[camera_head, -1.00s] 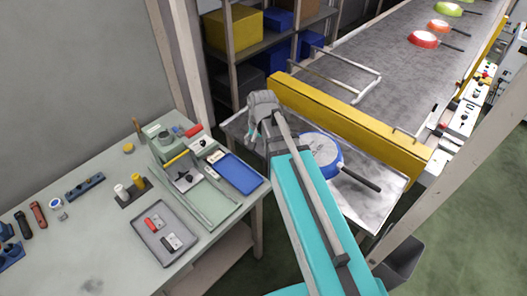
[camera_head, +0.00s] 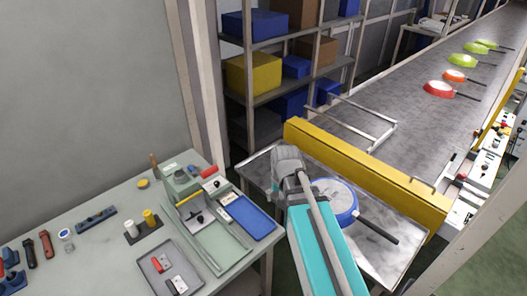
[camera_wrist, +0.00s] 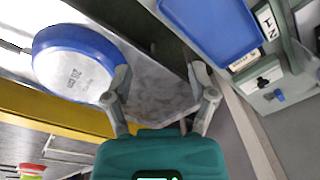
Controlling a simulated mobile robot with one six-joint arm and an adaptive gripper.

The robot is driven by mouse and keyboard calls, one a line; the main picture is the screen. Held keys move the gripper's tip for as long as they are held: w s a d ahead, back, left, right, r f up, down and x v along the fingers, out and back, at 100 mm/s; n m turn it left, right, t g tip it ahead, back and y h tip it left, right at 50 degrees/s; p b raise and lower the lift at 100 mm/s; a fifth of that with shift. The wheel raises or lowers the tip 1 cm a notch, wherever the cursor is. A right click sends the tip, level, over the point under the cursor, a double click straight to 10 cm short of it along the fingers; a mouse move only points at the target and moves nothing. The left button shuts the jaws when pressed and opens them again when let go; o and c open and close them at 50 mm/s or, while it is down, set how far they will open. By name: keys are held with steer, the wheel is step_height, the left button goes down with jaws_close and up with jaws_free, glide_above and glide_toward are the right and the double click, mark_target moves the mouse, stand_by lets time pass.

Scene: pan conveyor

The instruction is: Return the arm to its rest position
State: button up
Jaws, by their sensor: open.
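My arm reaches up from the lower right in the head view, and its wrist end (camera_head: 287,162) hides the fingers there. In the wrist view my gripper (camera_wrist: 165,85) has its two fingers spread wide, with nothing between them. A blue pan (camera_head: 345,200) with a dark handle lies upside down on the grey metal tray (camera_head: 385,240) at the conveyor's end, just right of my arm. In the wrist view the pan (camera_wrist: 75,68) shows its pale base beside the left finger, apart from the gap between the fingers.
A conveyor (camera_head: 425,105) carries red, orange and green pans behind a yellow barrier (camera_head: 365,172). At left a workbench (camera_head: 110,250) holds a blue tray (camera_head: 248,217), a grey tray (camera_head: 150,268) and tools. Shelves with boxes (camera_head: 253,72) stand behind. A pale post (camera_head: 480,250) stands at right.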

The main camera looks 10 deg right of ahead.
steer(key=s, duration=0.1)
steer(key=s+d+n, duration=0.1)
steer(key=s, duration=0.1)
steer(key=s+n, duration=0.1)
steer(key=s, duration=0.1)
steer(key=shift+s+d+g+h, duration=0.15)
steer(key=shift+d+g+h, duration=0.15)
steer(key=shift+d, duration=0.05)
